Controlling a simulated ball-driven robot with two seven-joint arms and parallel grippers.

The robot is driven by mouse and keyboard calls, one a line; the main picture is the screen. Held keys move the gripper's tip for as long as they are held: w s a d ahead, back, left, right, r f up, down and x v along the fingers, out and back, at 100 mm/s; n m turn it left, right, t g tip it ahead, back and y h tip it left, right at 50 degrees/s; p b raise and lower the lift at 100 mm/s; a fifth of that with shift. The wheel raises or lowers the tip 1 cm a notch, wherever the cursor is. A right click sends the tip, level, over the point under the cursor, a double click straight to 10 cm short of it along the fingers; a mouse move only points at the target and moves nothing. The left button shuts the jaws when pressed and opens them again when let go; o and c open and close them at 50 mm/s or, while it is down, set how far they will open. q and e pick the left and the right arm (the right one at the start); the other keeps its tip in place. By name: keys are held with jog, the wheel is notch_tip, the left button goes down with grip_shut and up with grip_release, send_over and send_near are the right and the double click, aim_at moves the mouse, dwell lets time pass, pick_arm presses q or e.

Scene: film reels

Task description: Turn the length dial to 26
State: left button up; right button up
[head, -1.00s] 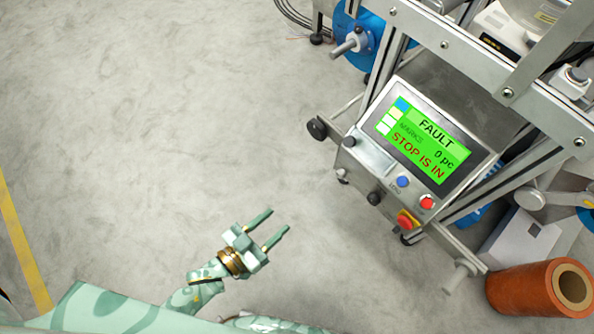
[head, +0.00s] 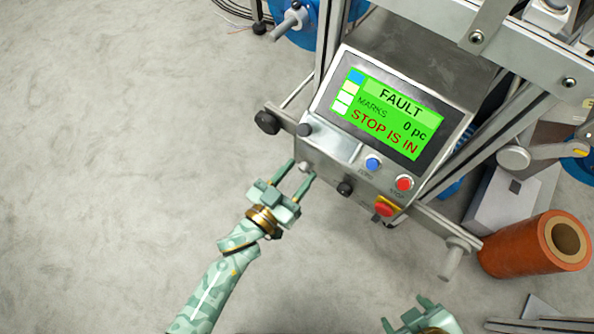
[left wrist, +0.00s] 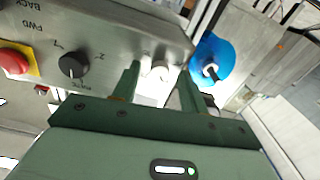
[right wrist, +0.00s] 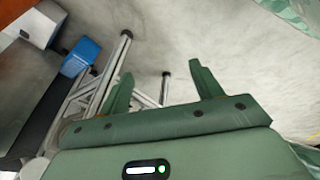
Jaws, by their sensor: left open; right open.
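The control box (head: 325,150) has a green screen (head: 388,112) reading FAULT, MARKS, 0 pc and STOP IS IN. A pale metal knob (head: 304,167) on its front face shows between the fingers of my open left gripper (head: 302,169). It also shows in the left wrist view (left wrist: 160,72), where I cannot tell whether the fingers touch it. No number is readable on it; I cannot tell whether it is the length dial. A black pointer knob (left wrist: 72,66) sits beside it. My right gripper (head: 403,310) is open and empty, low in the head view.
A red stop button on yellow (head: 385,207), a blue button (head: 373,164) and a red button (head: 404,184) are on the box. The floor at left is clear.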

pick_arm(q)
jog(key=shift+w+d, duration=0.1)
grip_shut()
jog(key=shift+r, duration=0.1)
